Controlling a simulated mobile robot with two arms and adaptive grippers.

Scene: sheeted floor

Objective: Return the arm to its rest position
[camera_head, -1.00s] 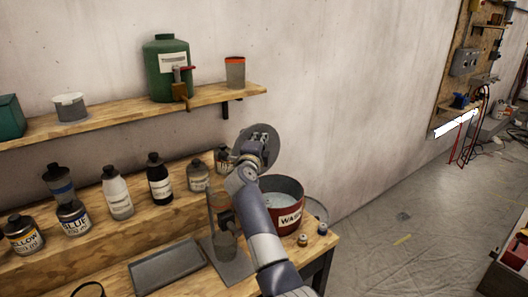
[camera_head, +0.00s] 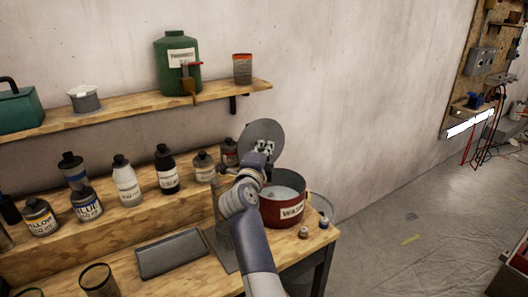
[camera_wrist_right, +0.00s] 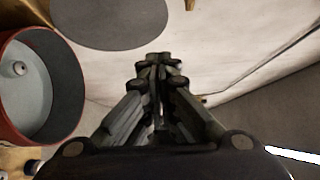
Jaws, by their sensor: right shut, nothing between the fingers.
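My right arm reaches up from the bottom of the head view. My right gripper (camera_head: 264,148) is seen small in front of a round grey disk (camera_head: 261,131), above and behind the red wash bucket (camera_head: 284,211). In the right wrist view, the fingers (camera_wrist_right: 162,60) are together with nothing between them. The bucket (camera_wrist_right: 70,95) is at the left there and the disk (camera_wrist_right: 112,20) is at the top, apart from the fingers. My left gripper is not in view.
A wooden bench holds several paint bottles, a dark tray (camera_head: 173,255) and two small pots (camera_head: 304,232) near its right end. A wall shelf (camera_head: 140,106) carries a green canister (camera_head: 177,80) and a tin (camera_head: 243,69). The floor to the right (camera_head: 400,240) is largely clear.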

